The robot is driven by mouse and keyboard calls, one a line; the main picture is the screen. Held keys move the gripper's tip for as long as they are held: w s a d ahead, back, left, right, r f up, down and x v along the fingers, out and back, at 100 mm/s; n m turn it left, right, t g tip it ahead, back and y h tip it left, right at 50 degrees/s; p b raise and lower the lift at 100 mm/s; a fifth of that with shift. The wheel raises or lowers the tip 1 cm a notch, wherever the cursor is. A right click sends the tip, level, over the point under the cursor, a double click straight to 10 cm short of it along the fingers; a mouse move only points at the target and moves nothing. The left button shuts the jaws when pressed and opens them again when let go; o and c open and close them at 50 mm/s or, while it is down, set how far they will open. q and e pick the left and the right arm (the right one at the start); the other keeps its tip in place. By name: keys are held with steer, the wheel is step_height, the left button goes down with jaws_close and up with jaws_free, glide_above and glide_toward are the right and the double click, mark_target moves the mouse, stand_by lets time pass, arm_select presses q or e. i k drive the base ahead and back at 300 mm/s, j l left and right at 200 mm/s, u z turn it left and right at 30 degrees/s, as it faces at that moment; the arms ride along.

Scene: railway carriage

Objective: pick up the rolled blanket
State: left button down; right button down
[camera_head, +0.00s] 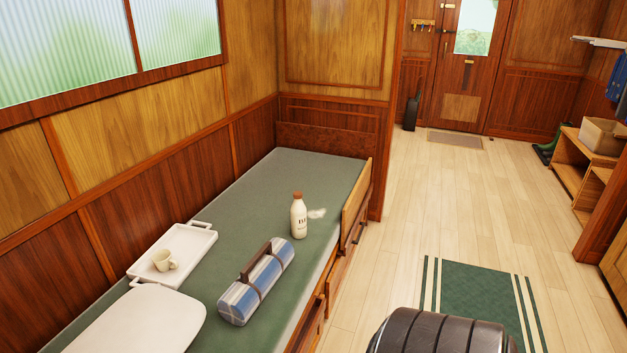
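The rolled blanket (271,274) lies on the green bed (323,165) in the lower middle of the head view. It is blue and white plaid, bound with dark straps and with a brown carrying handle along its top. It lies at a slant, its near end towards the lower left. Nothing touches it from above. Neither of my grippers is in view.
A white bottle (298,218) with a brown cap stands just beyond the blanket. A white tray (200,243) with a cup (164,261) lies to its left, behind a pale pillow (140,325). Open floor (430,200) lies right of the bed, with a green rug (478,287).

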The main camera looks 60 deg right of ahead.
mark_target(238, 303)
steer(key=z, duration=1.5)
steer(key=u, duration=0.3)
steer(key=i+l+u, duration=0.15)
steer(key=l+u, duration=0.25)
steer(key=i+l+u, duration=0.1)
steer(key=l+u, duration=0.2)
steer(key=u, duration=0.15)
steer(key=l+u, duration=0.4)
